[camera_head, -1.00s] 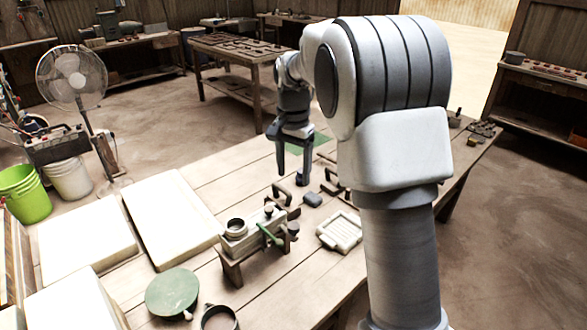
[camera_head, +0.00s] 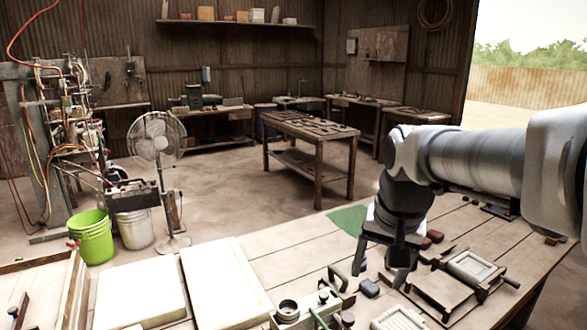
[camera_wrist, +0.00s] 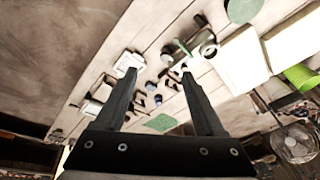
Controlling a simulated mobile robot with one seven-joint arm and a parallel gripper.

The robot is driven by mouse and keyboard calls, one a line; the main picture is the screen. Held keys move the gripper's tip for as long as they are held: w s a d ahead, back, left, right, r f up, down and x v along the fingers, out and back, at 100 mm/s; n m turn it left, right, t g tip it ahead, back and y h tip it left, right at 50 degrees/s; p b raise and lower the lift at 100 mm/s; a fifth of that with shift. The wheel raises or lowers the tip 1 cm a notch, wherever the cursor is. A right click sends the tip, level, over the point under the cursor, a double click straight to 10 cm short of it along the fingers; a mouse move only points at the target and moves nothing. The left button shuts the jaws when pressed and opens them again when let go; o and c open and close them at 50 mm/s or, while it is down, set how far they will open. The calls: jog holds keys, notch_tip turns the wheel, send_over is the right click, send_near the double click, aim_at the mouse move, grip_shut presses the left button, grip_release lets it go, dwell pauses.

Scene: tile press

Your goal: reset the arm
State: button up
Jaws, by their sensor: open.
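My arm (camera_head: 470,158) reaches in from the right in the head view, its forearm nearly level above the workbench (camera_head: 300,248). My gripper (camera_head: 381,272) points down over the bench, in front of the green mat (camera_head: 347,219). Its two fingers are apart with nothing between them. In the wrist view, my gripper (camera_wrist: 160,73) is also open and empty, with the bench top and its tools well beyond the fingertips. The fingers hide part of the bench top there.
A press-like block with a ring (camera_head: 288,309), a dark block (camera_head: 370,288) and a framed mould (camera_head: 473,268) lie near the gripper. Pale slabs (camera_head: 225,285) cover the left of the bench. A fan (camera_head: 157,140) and green bucket (camera_head: 92,236) stand on the floor beyond.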

jog(key=s+f+n+t, duration=0.2)
jog(key=s+n, duration=0.2)
jog(key=s, duration=0.9)
jog(key=shift+s+t, duration=0.3)
jog(key=shift+s, duration=0.05)
